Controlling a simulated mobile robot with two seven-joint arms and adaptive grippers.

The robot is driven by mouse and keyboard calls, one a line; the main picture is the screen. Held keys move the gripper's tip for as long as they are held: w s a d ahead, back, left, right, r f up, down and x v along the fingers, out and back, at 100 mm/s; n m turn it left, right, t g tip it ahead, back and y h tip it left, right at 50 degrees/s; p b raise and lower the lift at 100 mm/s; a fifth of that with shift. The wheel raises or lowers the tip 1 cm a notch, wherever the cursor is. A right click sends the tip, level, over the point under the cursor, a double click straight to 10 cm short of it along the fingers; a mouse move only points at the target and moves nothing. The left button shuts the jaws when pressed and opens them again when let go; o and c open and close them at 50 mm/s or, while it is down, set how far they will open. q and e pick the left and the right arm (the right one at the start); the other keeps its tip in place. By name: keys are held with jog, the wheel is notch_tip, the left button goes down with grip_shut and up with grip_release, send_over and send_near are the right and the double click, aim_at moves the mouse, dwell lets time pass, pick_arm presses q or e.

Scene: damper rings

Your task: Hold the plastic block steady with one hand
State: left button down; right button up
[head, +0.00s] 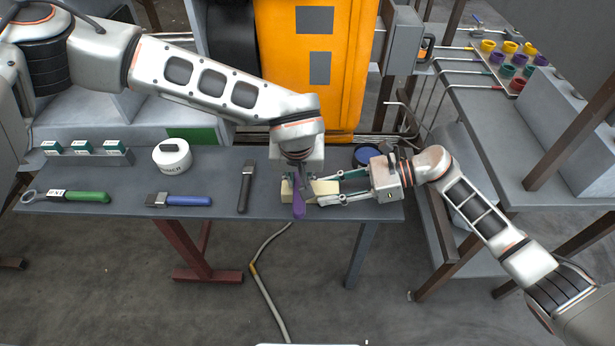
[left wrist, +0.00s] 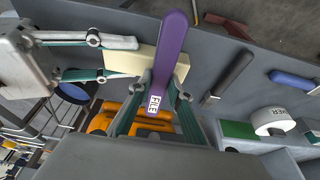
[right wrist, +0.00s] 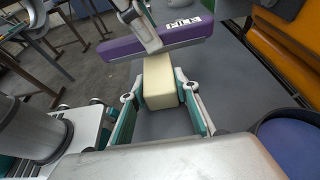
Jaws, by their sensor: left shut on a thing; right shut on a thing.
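A cream plastic block (head: 288,190) lies at the front edge of the grey table. It also shows in the left wrist view (left wrist: 130,62) and the right wrist view (right wrist: 159,82). My right gripper (head: 322,193) comes from the right and is shut on the block, with a finger on each side (right wrist: 157,100). My left gripper (head: 299,183) is above the block, shut on a purple file (head: 299,207). The file, labelled FILE, lies across the block in the left wrist view (left wrist: 172,45). Whether it touches the block I cannot tell.
On the table (head: 130,182) lie a dark-handled tool (head: 245,188), a blue-handled tool (head: 180,200) and a green-handled tool (head: 75,196). A white round container (head: 172,157) stands behind. A blue-topped round dish (head: 367,156) sits near my right gripper. An orange machine (head: 345,70) stands behind the table.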

pick_arm(q)
jog(key=shift+a, duration=2)
notch_tip(320, 180, up, 8)
jog(key=shift+r, duration=0.15)
pick_arm(e)
jog(key=o, duration=1.3)
